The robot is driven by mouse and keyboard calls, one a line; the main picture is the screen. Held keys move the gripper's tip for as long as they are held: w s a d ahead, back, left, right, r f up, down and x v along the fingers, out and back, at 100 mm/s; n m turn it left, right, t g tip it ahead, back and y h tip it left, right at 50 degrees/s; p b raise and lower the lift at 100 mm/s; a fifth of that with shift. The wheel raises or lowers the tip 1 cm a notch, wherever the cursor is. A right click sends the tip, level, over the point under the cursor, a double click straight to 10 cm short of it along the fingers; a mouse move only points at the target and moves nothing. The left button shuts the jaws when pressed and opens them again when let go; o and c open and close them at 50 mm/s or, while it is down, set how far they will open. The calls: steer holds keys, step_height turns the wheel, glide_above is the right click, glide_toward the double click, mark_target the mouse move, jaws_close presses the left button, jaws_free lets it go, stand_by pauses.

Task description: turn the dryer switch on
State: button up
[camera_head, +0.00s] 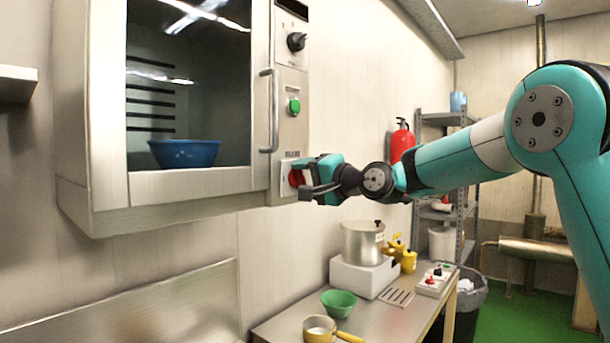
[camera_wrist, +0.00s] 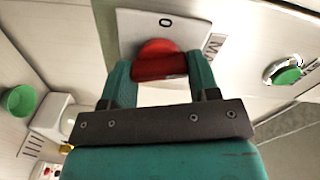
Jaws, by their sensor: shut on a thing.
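The dryer (camera_head: 175,215) is a wall-mounted cabinet with a glass door and a control strip on its right side. Its red rotary switch (camera_head: 296,177) sits low on that strip, on a pale plate. In the wrist view the red switch (camera_wrist: 158,62) lies between the two teal fingers of my gripper (camera_wrist: 160,78), with a "0" mark on the plate above it. My gripper (camera_head: 306,178) is shut on the switch. The switch's far side is partly hidden by the fingers in the head view.
A green button (camera_head: 293,106) and a black knob (camera_head: 296,41) sit above the switch. The door handle (camera_head: 269,110) stands out just left. Below are a table (camera_head: 275,325), a pot (camera_head: 362,243) and a green bowl (camera_head: 338,303). A blue bowl (camera_head: 184,153) is inside the dryer.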

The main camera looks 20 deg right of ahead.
steer(key=shift+m+p, duration=0.65)
steer(key=shift+m, duration=1.25)
steer(key=shift+f, duration=0.1)
steer(key=o, duration=0.9)
steer(key=b+v, duration=0.7)
steer(key=v, duration=1)
steer(key=shift+s+d+b, duration=0.2)
steer(key=shift+b, duration=0.15)
